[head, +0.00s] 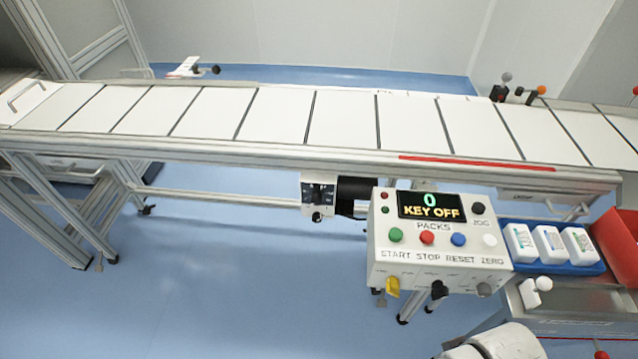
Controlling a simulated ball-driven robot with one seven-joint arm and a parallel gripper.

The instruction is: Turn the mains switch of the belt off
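The belt (280,117) runs across the view, with white slats and an aluminium side rail. A control box (438,267) stands in front of it, its display (431,206) reading "0" and "KEY OFF". Along the box's lower front are a yellow rotary handle (392,287), a black knob (439,289) and a grey knob (484,289). None has a label I can read, so I cannot tell which is the mains switch. A small dark-faced unit (319,194) beside a black motor (355,195) hangs under the belt. My gripper's fingers are not visible.
Green, red, blue and white buttons (427,238) line the box's face above START, STOP, RESET and ZERO. A blue tray (563,267) with white bottles (551,245) and a red bin (619,245) stand to its right. The blue floor (220,290) is clear at left.

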